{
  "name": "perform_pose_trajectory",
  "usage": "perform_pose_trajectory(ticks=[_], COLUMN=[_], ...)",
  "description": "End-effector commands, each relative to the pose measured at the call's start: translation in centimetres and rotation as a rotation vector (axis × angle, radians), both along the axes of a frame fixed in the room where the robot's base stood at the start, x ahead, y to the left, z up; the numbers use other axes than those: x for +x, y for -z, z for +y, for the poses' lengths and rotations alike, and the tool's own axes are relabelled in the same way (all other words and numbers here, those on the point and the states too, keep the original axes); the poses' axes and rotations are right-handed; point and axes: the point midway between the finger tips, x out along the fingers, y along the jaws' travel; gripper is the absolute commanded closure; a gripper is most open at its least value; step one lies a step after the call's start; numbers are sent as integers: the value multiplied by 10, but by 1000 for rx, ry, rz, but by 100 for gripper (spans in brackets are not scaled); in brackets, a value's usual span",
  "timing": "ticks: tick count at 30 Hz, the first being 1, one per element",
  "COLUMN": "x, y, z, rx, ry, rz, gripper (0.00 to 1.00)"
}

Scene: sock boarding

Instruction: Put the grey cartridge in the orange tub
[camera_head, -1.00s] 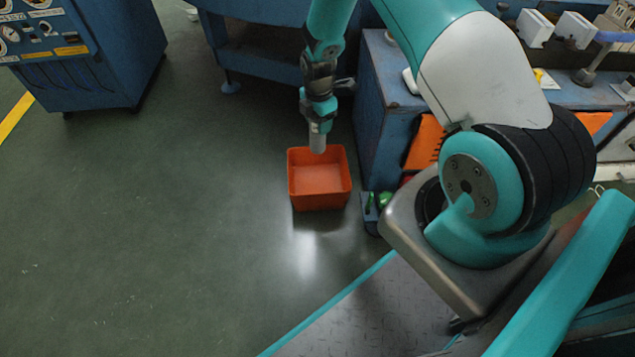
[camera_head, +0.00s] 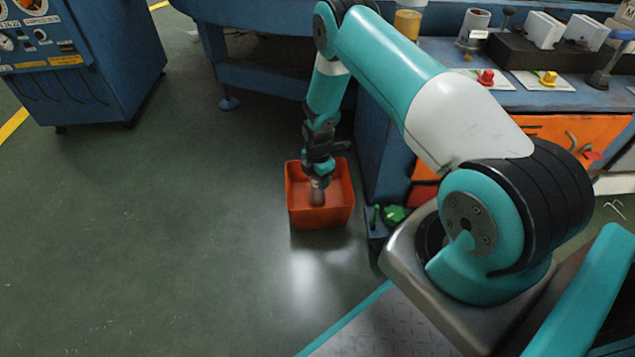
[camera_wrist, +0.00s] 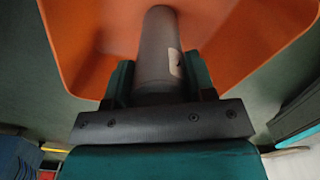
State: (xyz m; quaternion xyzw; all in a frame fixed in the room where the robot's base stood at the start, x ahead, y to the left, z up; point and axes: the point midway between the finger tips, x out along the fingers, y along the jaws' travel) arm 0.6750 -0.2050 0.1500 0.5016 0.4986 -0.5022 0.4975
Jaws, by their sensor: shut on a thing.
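The orange tub (camera_head: 303,216) stands on the floor left of the blue workbench, and it fills the upper part of the wrist view (camera_wrist: 240,45). The grey cartridge (camera_head: 317,196) hangs down inside the tub's opening. In the wrist view the cartridge (camera_wrist: 157,48) is a dull grey cylinder with a pale patch on its right side. My gripper (camera_head: 318,180) is over the tub and reaches down to its opening. Its two fingers (camera_wrist: 160,80) are shut on the cartridge, one on each side. I cannot tell whether the cartridge's lower end touches the tub's bottom.
The blue workbench (camera_head: 378,150) stands close to the tub's right side. A green item (camera_head: 394,214) lies on a low blue ledge right of the tub. A blue machine cabinet (camera_head: 90,80) stands at the upper left. The floor (camera_head: 180,230) left of the tub is clear.

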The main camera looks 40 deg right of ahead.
Motion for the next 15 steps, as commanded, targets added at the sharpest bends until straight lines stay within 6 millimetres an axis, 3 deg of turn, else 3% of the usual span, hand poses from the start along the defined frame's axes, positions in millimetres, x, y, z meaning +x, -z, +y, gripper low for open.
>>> perform_pose_trajectory(ticks=[11, 12, 15], x=[1, 1, 1], y=[7, 6, 6], z=[0, 0, 0], rx=[0, 0, 0], ry=[0, 0, 0], rz=[-2, -2, -2], gripper=[74, 45, 24])
